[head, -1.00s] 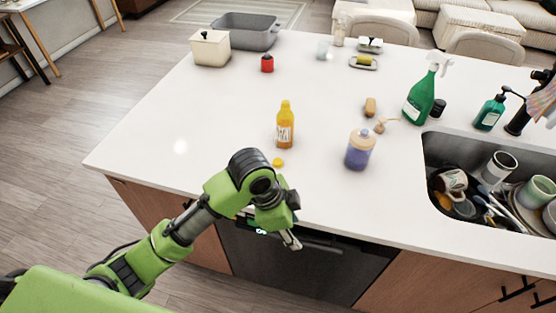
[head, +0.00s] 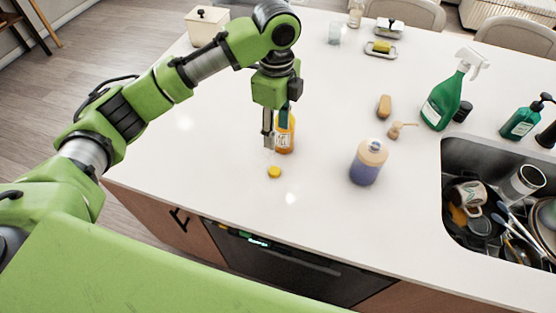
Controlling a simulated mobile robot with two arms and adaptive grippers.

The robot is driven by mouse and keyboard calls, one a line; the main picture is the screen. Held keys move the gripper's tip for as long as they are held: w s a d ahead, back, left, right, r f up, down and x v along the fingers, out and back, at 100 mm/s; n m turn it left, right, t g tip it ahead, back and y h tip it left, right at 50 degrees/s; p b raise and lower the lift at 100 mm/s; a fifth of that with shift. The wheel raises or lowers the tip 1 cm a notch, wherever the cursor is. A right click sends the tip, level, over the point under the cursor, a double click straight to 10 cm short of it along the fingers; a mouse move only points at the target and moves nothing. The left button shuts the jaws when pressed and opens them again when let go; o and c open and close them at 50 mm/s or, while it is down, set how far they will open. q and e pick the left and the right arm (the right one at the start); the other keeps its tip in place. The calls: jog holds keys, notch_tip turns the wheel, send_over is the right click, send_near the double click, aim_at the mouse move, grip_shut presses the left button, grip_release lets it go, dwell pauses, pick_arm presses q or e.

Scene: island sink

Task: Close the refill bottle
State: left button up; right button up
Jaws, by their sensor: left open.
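An orange bottle with a white label (head: 286,139) stands upright on the white counter, its top partly hidden behind my left gripper. A small yellow cap (head: 274,171) lies on the counter in front of it, apart from the bottle. My left gripper (head: 275,138) is open and points down at the orange bottle's left side and top. Whether its fingers touch the bottle I cannot tell. My right gripper is out of view.
A purple bottle with a beige top (head: 368,162) stands to the right, with a tan pump head (head: 401,129) and a brown object (head: 384,106) behind it. A green spray bottle (head: 442,103) stands near the full sink (head: 490,205). The front left counter is clear.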

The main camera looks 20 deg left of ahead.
pick_arm(q)
jog(key=s, duration=0.1)
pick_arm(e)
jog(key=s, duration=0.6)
pick_arm(q)
jog(key=p, duration=0.2)
send_over(274, 170)
jog(key=f, duration=0.7)
jog(key=shift+w+d+f, duration=0.2)
jog(key=shift+w+f, duration=0.1)
jog(key=shift+f, duration=0.6)
jog(key=f, duration=0.1)
jog(key=f+p, duration=0.2)
jog(key=shift+s+a+f, duration=0.3)
jog(key=shift+f, duration=0.6)
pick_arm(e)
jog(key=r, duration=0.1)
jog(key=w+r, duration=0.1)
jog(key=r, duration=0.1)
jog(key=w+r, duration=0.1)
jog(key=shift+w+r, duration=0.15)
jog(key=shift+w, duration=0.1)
